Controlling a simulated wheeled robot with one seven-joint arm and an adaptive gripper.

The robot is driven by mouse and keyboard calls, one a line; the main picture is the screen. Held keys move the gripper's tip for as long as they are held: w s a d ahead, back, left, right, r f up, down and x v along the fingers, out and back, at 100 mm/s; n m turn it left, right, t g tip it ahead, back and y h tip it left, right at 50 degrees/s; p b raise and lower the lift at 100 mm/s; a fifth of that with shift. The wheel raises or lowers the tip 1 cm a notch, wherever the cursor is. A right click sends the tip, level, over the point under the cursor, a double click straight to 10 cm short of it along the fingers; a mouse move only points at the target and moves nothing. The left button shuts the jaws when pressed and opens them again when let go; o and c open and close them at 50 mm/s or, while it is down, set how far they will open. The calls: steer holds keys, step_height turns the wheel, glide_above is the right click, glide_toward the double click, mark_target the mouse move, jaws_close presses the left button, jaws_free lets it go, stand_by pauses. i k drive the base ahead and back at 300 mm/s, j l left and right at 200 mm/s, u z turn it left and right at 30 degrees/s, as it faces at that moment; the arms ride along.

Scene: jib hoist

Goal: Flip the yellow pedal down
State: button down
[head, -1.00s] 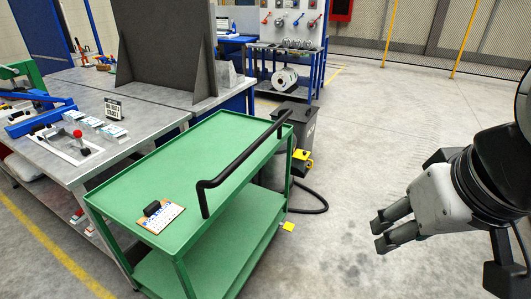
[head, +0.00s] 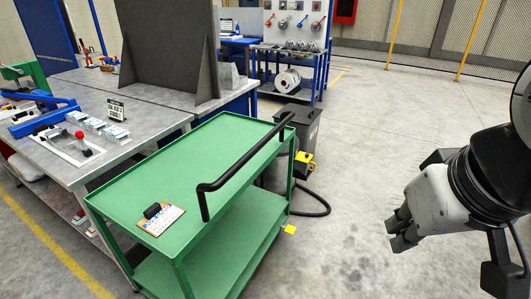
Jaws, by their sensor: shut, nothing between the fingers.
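A small yellow pedal (head: 290,229) sticks out low at the right corner of the green cart (head: 228,146), close to the floor. It is too small to tell its tilt. A second yellow object (head: 304,163), with black parts, sits farther back beside the grey bin; I cannot tell exactly what it is. My gripper (head: 396,234) is in the air at the right, its fingers pointing left and together, with nothing held. It is apart from the cart and well to the right of both yellow objects.
The cart has a black push handle (head: 247,155) and a clipboard (head: 161,217) on top. A black hose (head: 315,212) curves on the floor behind it. A grey bin (head: 300,124) and a workbench (head: 150,118) stand beyond. The concrete floor between cart and gripper is clear.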

mark_target(290, 229)
steer(key=i+l+u, duration=0.35)
steer(key=l, duration=0.2)
steer(key=i+l+u, duration=0.15)
steer(key=l, duration=0.15)
steer(key=l+u, duration=0.2)
steer(key=i+l, duration=0.05)
steer(key=l, duration=0.05)
